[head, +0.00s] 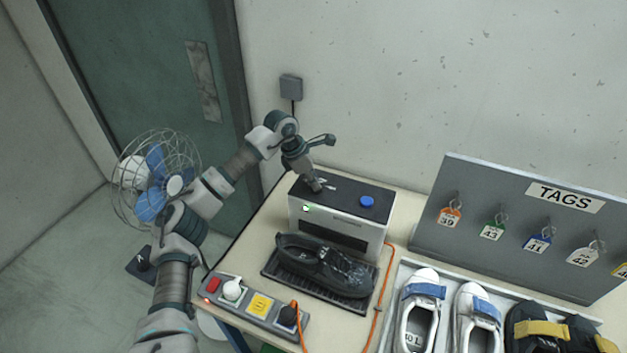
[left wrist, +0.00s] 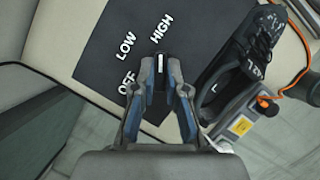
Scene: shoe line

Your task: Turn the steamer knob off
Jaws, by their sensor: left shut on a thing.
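The steamer (head: 340,216) is a pale box with a dark top, standing at the back of the table. A small light glows green on its front left. My left gripper (head: 318,187) reaches down onto the left part of its top. In the left wrist view its fingers (left wrist: 160,70) are shut on the dark steamer knob (left wrist: 160,62), whose white line points up towards the HIGH label (left wrist: 160,37). The LOW label (left wrist: 125,45) and OFF label (left wrist: 127,82) are to its left. The knob's sides are hidden by the fingers. My right gripper is out of view.
A blue button (head: 367,201) sits on the steamer's right. A black shoe (head: 325,266) lies on a tray in front. A power strip (head: 255,306) with an orange cable is at front left. A tag board (head: 515,230) and more shoes stand right. A fan (head: 157,180) is left.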

